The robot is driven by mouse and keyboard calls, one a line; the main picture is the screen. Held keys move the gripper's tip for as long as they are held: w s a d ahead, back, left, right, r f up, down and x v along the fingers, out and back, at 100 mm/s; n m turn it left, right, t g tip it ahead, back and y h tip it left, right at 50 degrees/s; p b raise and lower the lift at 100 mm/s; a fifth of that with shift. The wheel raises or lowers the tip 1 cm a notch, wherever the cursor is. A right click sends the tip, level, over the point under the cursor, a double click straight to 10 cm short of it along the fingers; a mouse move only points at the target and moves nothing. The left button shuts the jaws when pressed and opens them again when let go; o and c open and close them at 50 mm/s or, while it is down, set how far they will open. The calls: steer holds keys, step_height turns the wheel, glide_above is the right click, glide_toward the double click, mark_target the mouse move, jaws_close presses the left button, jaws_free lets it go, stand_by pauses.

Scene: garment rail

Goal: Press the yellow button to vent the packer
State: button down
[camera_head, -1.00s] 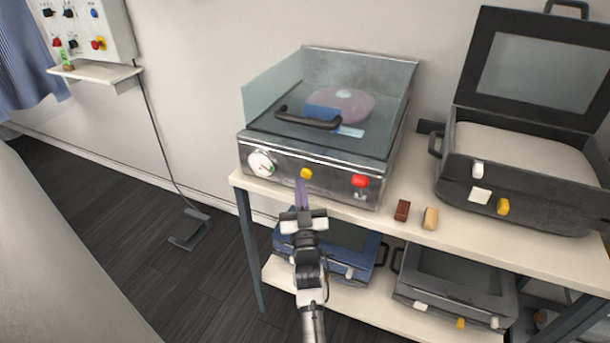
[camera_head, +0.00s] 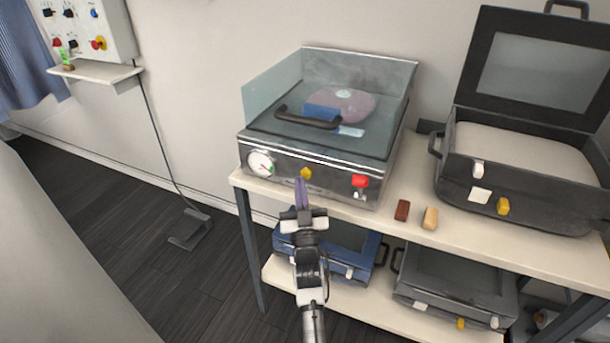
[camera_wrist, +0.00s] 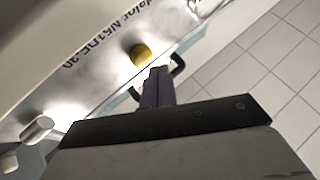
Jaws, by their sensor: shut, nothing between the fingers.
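The packer (camera_head: 333,183) is a steel-fronted machine with a clear lid, standing on the table's left end. Its yellow button (camera_head: 306,173) is on the front panel, between a round gauge (camera_head: 261,163) and a red switch (camera_head: 360,181). My gripper (camera_head: 301,182) is shut and empty, with its purple fingers pointing up at the panel just below the button. In the wrist view the yellow button (camera_wrist: 140,53) is right by the fingertips (camera_wrist: 154,72). I cannot tell whether they touch it.
A dark brown block (camera_head: 402,210) and a tan block (camera_head: 430,218) lie on the tabletop right of the packer. An open black case (camera_head: 520,185) stands farther right. Closed cases, one blue (camera_head: 340,262), sit on the lower shelf. The floor to the left is mostly clear.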

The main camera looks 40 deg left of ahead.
steer(key=shift+w, duration=0.35)
steer(key=shift+w+a, duration=0.15)
steer(key=shift+w, duration=0.25)
stand_by(0.5)
steer(key=shift+s, duration=0.1)
steer(key=shift+s+d+b, duration=0.2)
steer(key=shift+s+b, duration=0.3)
steer(key=shift+s, duration=0.2)
steer(key=shift+s, duration=0.1)
steer(key=s+b, duration=0.1)
steer(key=s, duration=0.1)
steer(key=s+d, duration=0.1)
steer(key=s, duration=0.1)
steer(key=shift+s+d+b, duration=0.1)
steer(key=shift+s+b, duration=0.25)
steer(key=shift+b, duration=0.05)
stand_by(0.7)
